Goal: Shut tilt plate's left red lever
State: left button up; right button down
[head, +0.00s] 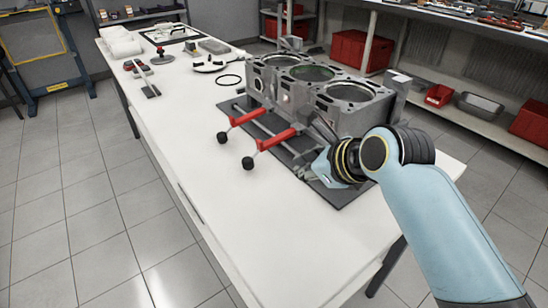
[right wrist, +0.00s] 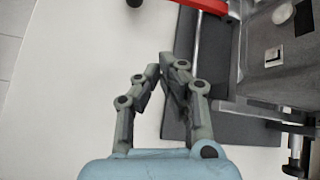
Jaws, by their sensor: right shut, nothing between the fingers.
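The tilt plate (head: 352,192) is a dark grey plate on the white table, with an engine block (head: 345,118) on it. Two red levers with black knobs stick out over its front side. The left red lever (head: 243,118) has its knob further back and left; the right red lever (head: 276,139) is nearer my gripper. In the right wrist view a red lever (right wrist: 206,5) shows at the top edge, most likely the right one. My right gripper (head: 301,170) is shut and empty, low beside the plate, apart from both levers. Its fingertips also show in the wrist view (right wrist: 160,66). My left gripper is not in view.
The white table (head: 225,195) is bare in front of the levers. A black ring (head: 229,80), a white part and small tools lie further back. Shelves with red bins (head: 361,51) stand behind the table. The engine block rises close beside my right gripper.

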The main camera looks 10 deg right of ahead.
aim_at(272, 145)
jog(key=w+m, duration=0.1)
jog(key=w+a+r+m, duration=0.1)
jog(key=m, duration=0.1)
jog(key=shift+w+a+t, duration=0.15)
jog(key=shift+w+t, duration=0.1)
jog(key=shift+t, duration=0.05)
jog(key=b+x, duration=0.2)
jog(key=x, duration=0.8)
jog(key=shift+a, duration=0.15)
jog(key=shift+r, duration=0.1)
